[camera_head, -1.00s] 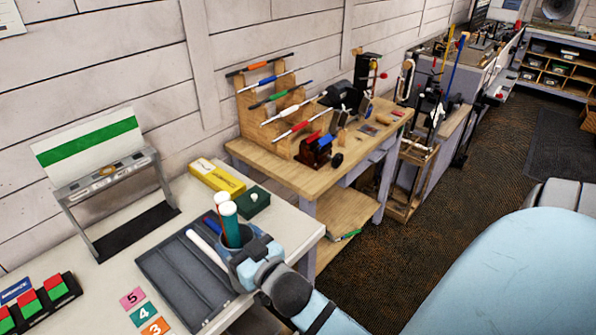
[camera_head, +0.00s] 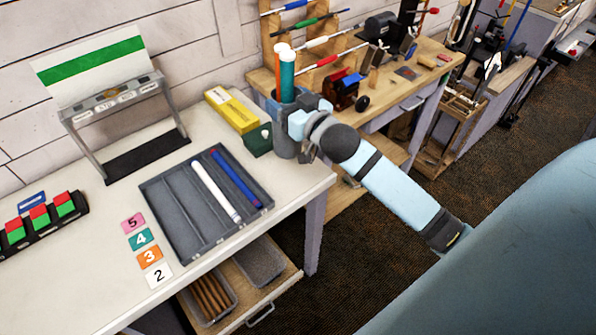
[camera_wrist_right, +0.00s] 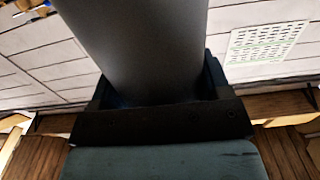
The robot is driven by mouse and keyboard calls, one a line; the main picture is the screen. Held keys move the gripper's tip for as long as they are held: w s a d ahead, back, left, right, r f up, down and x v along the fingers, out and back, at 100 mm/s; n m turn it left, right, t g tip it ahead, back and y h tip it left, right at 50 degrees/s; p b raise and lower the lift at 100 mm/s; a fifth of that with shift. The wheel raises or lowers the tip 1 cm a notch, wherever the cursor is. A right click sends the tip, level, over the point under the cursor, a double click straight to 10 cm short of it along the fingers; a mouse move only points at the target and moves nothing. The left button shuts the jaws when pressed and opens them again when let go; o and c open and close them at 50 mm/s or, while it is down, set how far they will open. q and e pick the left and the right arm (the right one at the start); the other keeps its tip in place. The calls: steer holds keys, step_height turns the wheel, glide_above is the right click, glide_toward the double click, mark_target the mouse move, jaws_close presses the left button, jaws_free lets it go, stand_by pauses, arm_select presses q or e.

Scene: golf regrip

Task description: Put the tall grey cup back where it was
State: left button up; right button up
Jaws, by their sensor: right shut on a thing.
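The tall grey cup (camera_head: 284,143) is near the right end of the white table, beside the dark green box. My right gripper (camera_head: 291,122) is shut on the cup from the right side. In the right wrist view the cup (camera_wrist_right: 135,45) fills the space between the fingers. The cup looks upright; I cannot tell whether its base touches the table. My left gripper is not in view.
A grey tray (camera_head: 172,213) holding a white tube and a blue tube lies left of the cup. The white table's right edge (camera_head: 325,182) is near. An open drawer (camera_head: 262,303) hangs below.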

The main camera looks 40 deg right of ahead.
steer(key=w+d+r, duration=0.3)
steer(key=d+r, duration=0.1)
steer(key=r, duration=0.1)
step_height(320, 180, down, 20)
steer(key=shift+d+b, duration=0.2)
steer(key=shift+b, duration=0.15)
steer(key=shift+f, duration=0.15)
steer(key=o, duration=1.2)
